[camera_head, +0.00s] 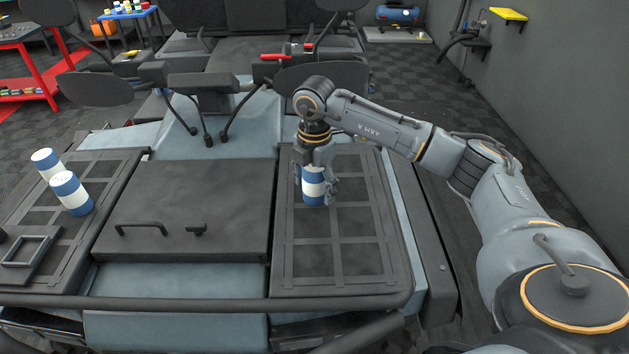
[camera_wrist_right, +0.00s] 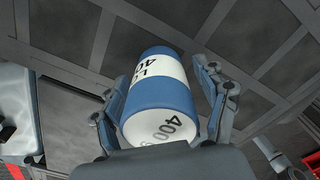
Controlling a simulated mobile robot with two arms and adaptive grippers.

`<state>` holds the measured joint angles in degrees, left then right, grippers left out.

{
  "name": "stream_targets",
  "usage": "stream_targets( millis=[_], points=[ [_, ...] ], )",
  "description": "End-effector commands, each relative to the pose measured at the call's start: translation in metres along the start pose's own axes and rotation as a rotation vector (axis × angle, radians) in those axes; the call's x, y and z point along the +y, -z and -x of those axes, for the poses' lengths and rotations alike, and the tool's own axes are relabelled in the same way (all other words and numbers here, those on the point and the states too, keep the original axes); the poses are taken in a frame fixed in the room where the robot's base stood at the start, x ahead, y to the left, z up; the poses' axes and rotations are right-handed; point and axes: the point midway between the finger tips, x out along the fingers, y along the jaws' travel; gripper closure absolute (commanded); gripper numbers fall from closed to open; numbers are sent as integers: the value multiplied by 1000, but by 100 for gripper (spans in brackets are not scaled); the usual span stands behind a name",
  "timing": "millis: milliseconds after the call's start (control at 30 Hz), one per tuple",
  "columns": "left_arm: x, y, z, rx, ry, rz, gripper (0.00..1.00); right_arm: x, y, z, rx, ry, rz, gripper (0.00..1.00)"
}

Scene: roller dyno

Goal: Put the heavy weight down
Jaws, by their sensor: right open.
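A blue and white cylindrical weight (camera_head: 313,186) stands upright on the right black grid panel (camera_head: 304,262) of the vehicle deck. My right gripper (camera_head: 318,190) comes down from above with its fingers around this weight. In the right wrist view the weight (camera_wrist_right: 161,90) lies between the two fingers (camera_wrist_right: 165,105), which are open, with a gap visible at the right finger. Part of "400" can be read on its white end. My left gripper is not in view.
Two similar blue and white cylinders (camera_head: 70,193) (camera_head: 46,164) stand on the left grid panel (camera_head: 55,273). A black square frame (camera_head: 27,251) lies near them. A dark center cover with a handle (camera_head: 142,229) lies between the panels. The right panel is otherwise clear.

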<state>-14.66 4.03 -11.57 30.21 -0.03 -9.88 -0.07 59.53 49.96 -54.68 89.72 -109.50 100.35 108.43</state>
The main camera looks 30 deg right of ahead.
Motion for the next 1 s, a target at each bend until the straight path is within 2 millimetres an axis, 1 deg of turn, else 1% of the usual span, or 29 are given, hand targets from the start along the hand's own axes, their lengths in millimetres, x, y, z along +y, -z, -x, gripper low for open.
stream_targets(
  millis=[167, 400, 500, 533, 700, 1000],
  points=[
    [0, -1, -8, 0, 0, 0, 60, 1, 0, 24, -1, -6, 0, 27],
    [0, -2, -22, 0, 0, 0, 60, 2, 0, 80, -1, -7, 0, 27],
    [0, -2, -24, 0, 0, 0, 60, 1, 0, 100, -1, -5, 0, 27],
    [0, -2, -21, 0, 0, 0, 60, 1, -1, 105, -2, -4, -1, 27],
    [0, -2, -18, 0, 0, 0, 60, 0, 0, 119, -1, -1, 0, 27],
    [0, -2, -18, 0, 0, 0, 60, 0, 0, 122, 0, -1, 0, 27]
  ],
)
